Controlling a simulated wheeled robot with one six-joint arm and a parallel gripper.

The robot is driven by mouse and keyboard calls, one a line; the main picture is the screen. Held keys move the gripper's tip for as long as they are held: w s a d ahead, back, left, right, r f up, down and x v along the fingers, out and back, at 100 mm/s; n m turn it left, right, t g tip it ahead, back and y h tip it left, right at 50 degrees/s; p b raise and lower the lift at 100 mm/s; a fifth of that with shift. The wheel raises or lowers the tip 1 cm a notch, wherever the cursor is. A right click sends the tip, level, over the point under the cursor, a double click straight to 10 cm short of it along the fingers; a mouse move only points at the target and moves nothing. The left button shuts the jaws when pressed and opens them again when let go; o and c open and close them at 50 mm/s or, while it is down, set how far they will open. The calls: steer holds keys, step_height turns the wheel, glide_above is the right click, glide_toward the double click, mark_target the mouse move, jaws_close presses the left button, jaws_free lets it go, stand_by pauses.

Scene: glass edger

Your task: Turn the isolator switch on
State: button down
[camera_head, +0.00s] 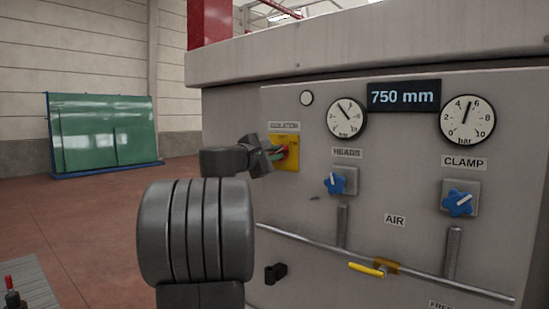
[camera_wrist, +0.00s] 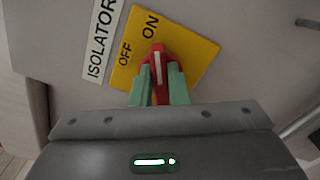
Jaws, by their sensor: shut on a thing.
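The isolator switch has a yellow plate (camera_head: 292,158) on the machine's grey front panel, left of the gauges. In the wrist view the plate (camera_wrist: 192,50) carries the words OFF and ON, with an ISOLATOR label (camera_wrist: 101,38) beside it. Its red handle (camera_wrist: 158,60) bears a white line that points nearer to ON than to OFF. My gripper (camera_wrist: 159,88) is shut on the handle, one green fingertip on each side. In the head view my gripper (camera_head: 278,152) reaches the plate from the left and hides part of the switch.
Blue knobs (camera_head: 335,183) and (camera_head: 459,204) sit right of the switch under two gauges (camera_head: 346,118). A pipe with a yellow lever (camera_head: 366,269) runs low across the panel. A green glass rack (camera_head: 103,133) stands far left, with open floor before it.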

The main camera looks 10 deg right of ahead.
stand_by(0.3)
steer(key=c, duration=1.4)
jaws_free()
steer(key=b+v, duration=0.1)
steer(key=v, duration=1.2)
steer(key=shift+s+a, duration=0.25)
steer(key=shift+a, duration=0.05)
steer(key=shift+w+d, duration=0.1)
steer(key=shift+d, duration=0.05)
steer(key=p+x, duration=0.1)
steer(key=x, duration=1.2)
steer(key=shift+w+d, duration=0.2)
